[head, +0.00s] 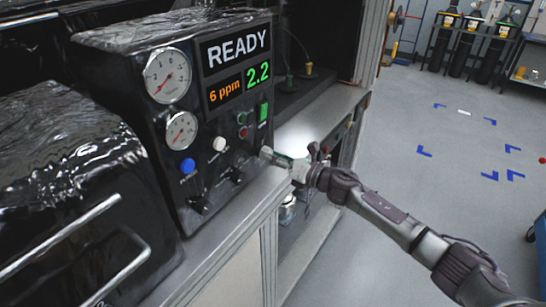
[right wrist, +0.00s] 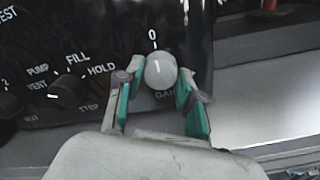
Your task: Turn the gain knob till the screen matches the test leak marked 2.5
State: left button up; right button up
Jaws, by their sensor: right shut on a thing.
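The grey gain knob (right wrist: 160,70) sits low on the black panel, with a "0" above it and a partly covered "GA…" label below. Its pale pointer line stands about upright, toward the 0. My right gripper (right wrist: 158,84) has its green-padded fingers on either side of the knob and is shut on it. In the head view my right gripper (head: 276,158) reaches the panel's lower right corner and hides most of the knob. The screen (head: 237,65) reads READY, 6 ppm in orange and 2.2 in green. I see no test leak marked 2.5. My left gripper is out of view.
Two dials (head: 168,76), a blue button (head: 187,166), a white button (head: 219,144) and dark FILL and other selector knobs (right wrist: 68,90) crowd the panel left of my gripper. A glossy black housing (head: 60,180) stands at left.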

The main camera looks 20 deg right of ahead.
jog(key=shift+m, duration=0.3)
jog(key=m+p, duration=0.1)
jog(key=m, duration=0.4)
jog(key=shift+r, duration=0.1)
jog(key=m+p, duration=0.2)
jog(key=m, duration=0.3)
jog(key=shift+m, duration=0.3)
dwell(0.4)
jog(key=o, duration=1.1)
jog(key=shift+o, duration=0.2)
jog(key=v, duration=1.2)
